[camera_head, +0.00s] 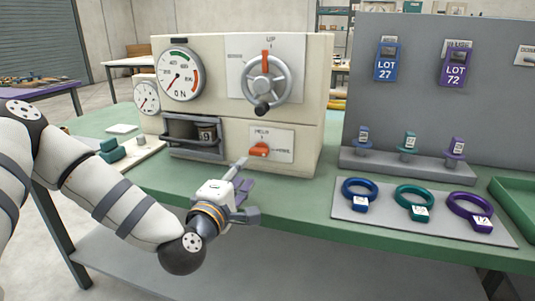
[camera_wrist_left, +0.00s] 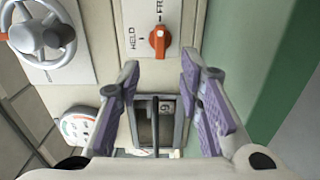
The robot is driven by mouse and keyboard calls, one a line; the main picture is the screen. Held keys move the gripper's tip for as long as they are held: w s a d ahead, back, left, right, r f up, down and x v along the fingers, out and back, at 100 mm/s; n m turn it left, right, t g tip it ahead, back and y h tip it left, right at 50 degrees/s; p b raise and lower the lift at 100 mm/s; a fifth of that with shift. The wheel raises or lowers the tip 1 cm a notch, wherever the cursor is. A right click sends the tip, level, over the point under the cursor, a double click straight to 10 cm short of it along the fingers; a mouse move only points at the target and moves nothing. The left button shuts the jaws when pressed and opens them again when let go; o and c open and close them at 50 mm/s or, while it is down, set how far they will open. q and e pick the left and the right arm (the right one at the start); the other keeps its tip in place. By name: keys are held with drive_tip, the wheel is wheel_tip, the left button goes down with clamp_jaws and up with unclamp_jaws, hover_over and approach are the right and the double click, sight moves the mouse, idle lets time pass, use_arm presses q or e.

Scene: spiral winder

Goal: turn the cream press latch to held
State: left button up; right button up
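The cream press (camera_head: 225,130) stands on the green table. Its latch is an orange knob (camera_head: 259,149) on a white plate low on the front, with HELD marked above it and FREE to its right. In the left wrist view the latch (camera_wrist_left: 159,40) shows a white mark on the side toward the FREE label. My left gripper (camera_head: 243,174) is in front of the press, just below and left of the latch. In the left wrist view its lilac-padded fingers (camera_wrist_left: 160,78) are spread apart with nothing between them, and the latch lies beyond the tips. My right gripper is not in view.
A grey handwheel (camera_head: 265,80) and round gauges are on the press above the latch. A dark framed drawer (camera_head: 193,138) sits left of it. At the right, a grey mat (camera_head: 400,222) holds several coloured rings, below a grey panel (camera_head: 430,120).

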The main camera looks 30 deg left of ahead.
sight(257, 154)
use_arm(q)
drive_tip(key=b+x, duration=0.1)
drive_tip(key=x, duration=0.9)
drive_tip(key=shift+w+f, duration=0.1)
drive_tip(key=shift+w, duration=0.05)
drive_tip(key=shift+w+a, duration=0.1)
drive_tip(key=shift+w, duration=0.2)
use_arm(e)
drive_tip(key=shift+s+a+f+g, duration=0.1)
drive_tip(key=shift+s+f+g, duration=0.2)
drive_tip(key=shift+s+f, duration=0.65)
use_arm(q)
drive_tip(key=shift+c, duration=0.3)
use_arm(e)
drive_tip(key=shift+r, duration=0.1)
use_arm(q)
clamp_jaws()
